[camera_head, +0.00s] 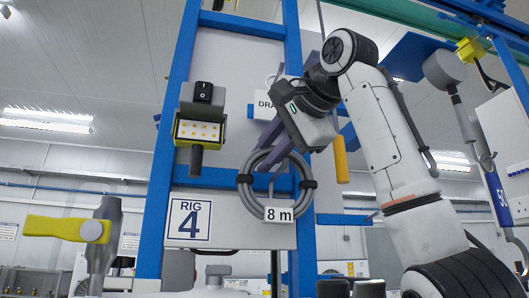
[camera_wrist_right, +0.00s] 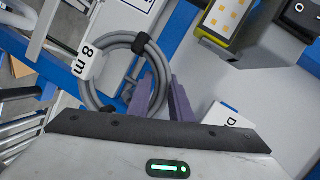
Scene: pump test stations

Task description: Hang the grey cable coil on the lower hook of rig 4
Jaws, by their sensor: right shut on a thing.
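The grey cable coil (camera_head: 245,191) has dark ties and a white "8 m" tag, and hangs upright in front of rig 4's blue crossbar. It also shows in the right wrist view (camera_wrist_right: 162,68). My right gripper (camera_head: 262,163) reaches in from the upper right, its purple fingers shut on the coil's upper part. The fingers also show in the right wrist view (camera_wrist_right: 163,95). Rig 4 (camera_head: 163,160) is a blue frame with a pale panel and a "RIG 4" sign (camera_head: 189,219). My left gripper is not in view.
A switch box with a yellow-framed lamp panel (camera_head: 199,131) sticks out left of the coil. A label starting "DRA" (camera_head: 264,106) is partly behind my gripper. A yellow handle (camera_head: 340,160) hangs to the right. A yellow-levered grey fitting (camera_head: 95,231) stands lower left.

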